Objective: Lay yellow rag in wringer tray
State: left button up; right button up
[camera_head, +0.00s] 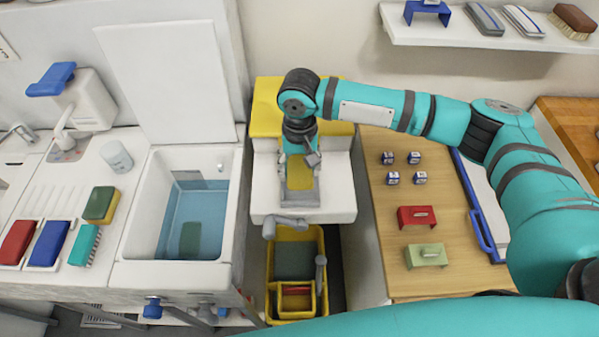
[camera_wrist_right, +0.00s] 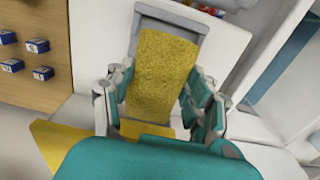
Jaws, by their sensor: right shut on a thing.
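The yellow rag (camera_head: 300,178) is a flat rectangle in the grey wringer tray (camera_head: 288,201) on the white wringer (camera_head: 338,195). In the wrist view the rag (camera_wrist_right: 162,75) lies lengthwise along the tray (camera_wrist_right: 172,12), with the tray's grey end showing beyond it. My right gripper (camera_head: 300,156) points down over the tray's rear part. Its fingers (camera_wrist_right: 160,100) flank the near part of the rag and are shut on it. Whether the rag rests fully on the tray floor is hard to tell. My left gripper is not in view.
A water-filled sink (camera_head: 140,240) stands left of the wringer, and a yellow bucket (camera_head: 322,250) sits below its front. A wooden table (camera_head: 385,225) on the right holds small blue-and-white boxes, a red box and a green box. A wall shelf (camera_head: 460,40) is above.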

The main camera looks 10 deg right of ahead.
aim_at(300, 170)
notch_tip(300, 170, down, 3)
jog(key=shift+d+f+p, duration=0.1)
jog(key=shift+f+p, duration=0.05)
jog(key=shift+p, duration=0.35)
jog(key=shift+f, duration=0.1)
jog(key=o, duration=1.1)
jog(key=shift+f, duration=0.1)
jog(key=shift+o, duration=0.2)
notch_tip(300, 170, up, 12)
jog(key=shift+r+b, duration=0.15)
jog(key=shift+b, duration=0.9)
